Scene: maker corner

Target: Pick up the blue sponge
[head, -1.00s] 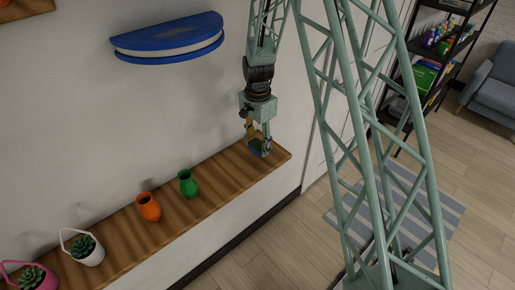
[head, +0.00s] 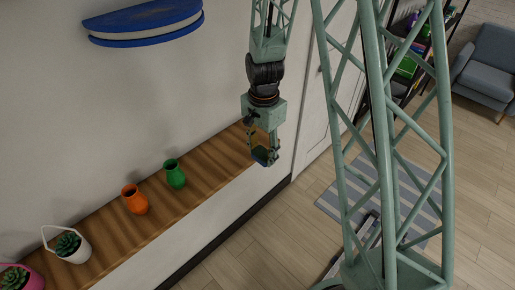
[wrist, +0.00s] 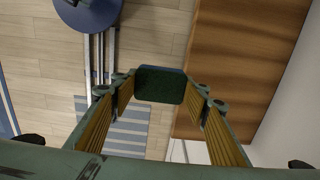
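The blue sponge (wrist: 160,85) shows in the wrist view as a small block with a dark green face towards the camera and a thin bluish edge. My gripper (wrist: 158,92) has its two yellow-padded fingers on either side of it, with the tips against its sides. In the head view, a bit of the blue sponge (head: 262,161) shows at the tips of my gripper (head: 265,156), which hangs near the right end of the wooden shelf (head: 215,160). The sponge is held clear of the shelf. Much of it is hidden by the fingers in the head view.
A green vase (head: 175,175), an orange vase (head: 135,200) and potted plants, one in a white pot (head: 75,249), stand on the shelf to the left. A blue half-round wall shelf (head: 145,24) is above. A striped rug (head: 335,200) lies on the open floor.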

